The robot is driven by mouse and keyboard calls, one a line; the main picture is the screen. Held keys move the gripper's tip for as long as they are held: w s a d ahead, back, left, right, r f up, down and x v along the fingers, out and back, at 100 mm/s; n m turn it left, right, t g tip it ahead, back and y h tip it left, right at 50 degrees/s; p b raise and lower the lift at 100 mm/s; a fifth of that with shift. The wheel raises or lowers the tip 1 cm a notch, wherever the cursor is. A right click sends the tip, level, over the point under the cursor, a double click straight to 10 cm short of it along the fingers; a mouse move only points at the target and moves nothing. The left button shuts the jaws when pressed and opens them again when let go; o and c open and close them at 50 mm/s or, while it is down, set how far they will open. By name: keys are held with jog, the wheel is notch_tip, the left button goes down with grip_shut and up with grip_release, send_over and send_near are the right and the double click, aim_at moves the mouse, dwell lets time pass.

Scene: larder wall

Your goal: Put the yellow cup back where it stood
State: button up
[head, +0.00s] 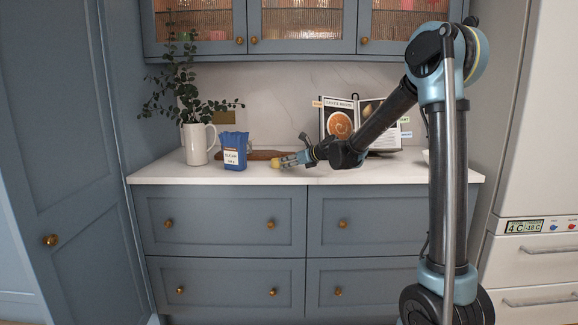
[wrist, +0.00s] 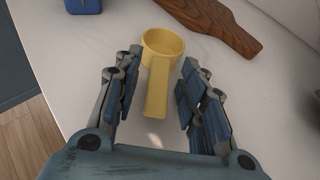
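The yellow cup (wrist: 163,44) is a small round scoop with a long flat handle. It stands upright on the white worktop, its handle pointing back towards my gripper. My gripper (wrist: 158,82) is open, with one finger set on each side of the handle. Gaps show between the handle and both fingers. In the head view my gripper (head: 288,160) is low over the worktop.
A blue packet (head: 234,151) stands left of the cup, beside a white jug (head: 195,144) of leafy stems. A wooden board (wrist: 217,25) lies behind the cup. An open cookbook (head: 341,117) stands at the back right. The worktop's front edge (wrist: 62,122) is close on the left.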

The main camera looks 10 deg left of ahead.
jog(key=v, duration=1.1)
jog(key=shift+s+d+r, duration=0.15)
jog(key=shift+s+d, duration=0.05)
jog(key=shift+d, duration=0.1)
jog(key=s+d+f+n+g+h, duration=0.1)
jog(key=s+d+f+n+h, duration=0.3)
jog(key=s+d+f+n, duration=0.3)
jog(key=s+d+f+n+g+h, duration=0.2)
jog(key=s+d+f+n, duration=0.5)
jog(key=s+d, duration=1)
jog(key=s+d+f+n+g+h, duration=0.2)
jog(key=s+d+f+n+h, duration=0.3)
jog(key=s+d+f+n, duration=0.3)
jog(key=s+d+n, duration=0.2)
jog(key=s+d, duration=0.2)
jog(key=d, duration=0.1)
jog(key=shift+s+d+n+h, duration=0.15)
jog(key=shift+s+n+h, duration=0.15)
